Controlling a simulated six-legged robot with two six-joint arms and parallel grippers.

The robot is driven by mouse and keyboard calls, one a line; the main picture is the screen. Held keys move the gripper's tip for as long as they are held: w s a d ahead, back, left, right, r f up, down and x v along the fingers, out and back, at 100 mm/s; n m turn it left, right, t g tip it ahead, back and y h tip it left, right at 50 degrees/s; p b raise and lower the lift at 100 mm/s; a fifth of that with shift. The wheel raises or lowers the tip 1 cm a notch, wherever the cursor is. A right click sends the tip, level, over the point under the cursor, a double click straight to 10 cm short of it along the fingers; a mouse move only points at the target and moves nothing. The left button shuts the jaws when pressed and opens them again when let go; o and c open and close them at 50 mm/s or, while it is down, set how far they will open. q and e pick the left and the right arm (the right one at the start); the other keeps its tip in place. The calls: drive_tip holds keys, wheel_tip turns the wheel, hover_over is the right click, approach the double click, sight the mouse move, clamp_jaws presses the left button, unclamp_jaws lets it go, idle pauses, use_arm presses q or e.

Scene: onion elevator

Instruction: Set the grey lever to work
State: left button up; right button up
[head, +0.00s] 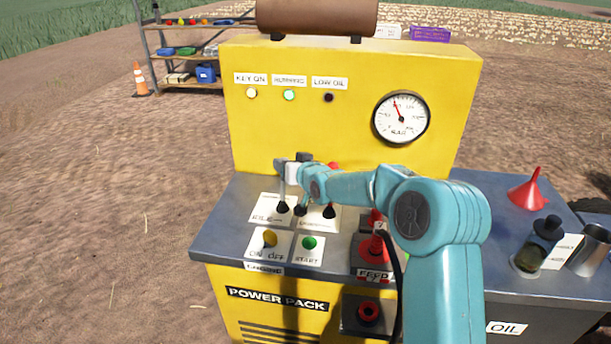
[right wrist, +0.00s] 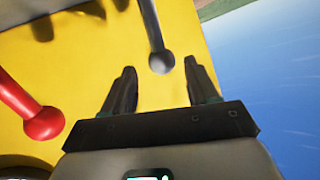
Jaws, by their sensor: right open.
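In the right wrist view the grey lever (right wrist: 156,35) ends in a round grey knob. The knob lies between the fingertips of my right gripper (right wrist: 160,75), near their tips, with a visible gap on each side. Contact cannot be seen. In the head view my right gripper (head: 291,164) is over the back left of the power pack's control deck, in front of the yellow panel (head: 300,135). My left gripper is out of view.
A red lever (right wrist: 38,122) stands left of my gripper in the wrist view. Black-knobbed controls (head: 330,211), a yellow knob (head: 270,239), a green START button (head: 309,242) and a red FEED control (head: 375,246) are nearby. A red funnel (head: 528,190) stands at right.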

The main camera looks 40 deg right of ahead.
drive_tip(key=b+v, duration=0.1)
drive_tip(key=v, duration=1.1)
drive_tip(key=shift+b, duration=0.35)
drive_tip(key=shift+s+r, duration=0.1)
